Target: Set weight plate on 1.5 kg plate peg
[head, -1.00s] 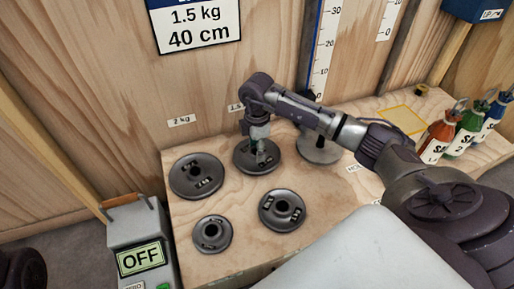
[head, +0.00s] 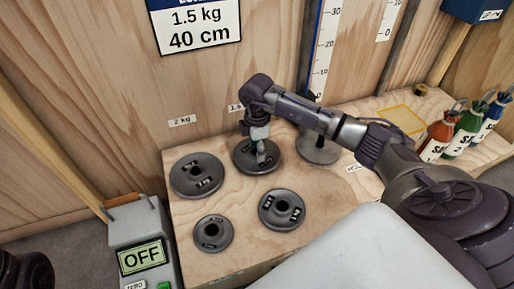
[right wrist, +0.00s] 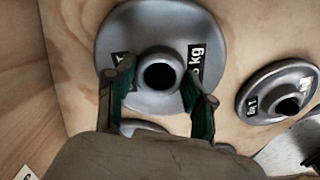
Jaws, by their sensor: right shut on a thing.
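A dark grey round weight plate (head: 243,163) with a raised hub lies flat at the back of the wooden board, below a label (head: 236,107) partly covered by my arm. In the right wrist view the plate (right wrist: 160,20) shows a dark centre hole and a "kg" sticker. My right gripper (head: 261,152) comes down onto it from above. Its two green-padded fingers (right wrist: 157,75) stand on either side of the hub and are shut on it. I cannot see a peg under the plate, or tell whether the plate touches the board. My left gripper is not in view.
Other plates lie close by: one at left (head: 196,175) below the "2 kg" label (head: 182,121), two in front (head: 212,233) (head: 282,210), and a grey disc (head: 318,150) behind my arm. A box reading OFF (head: 143,257) stands front left.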

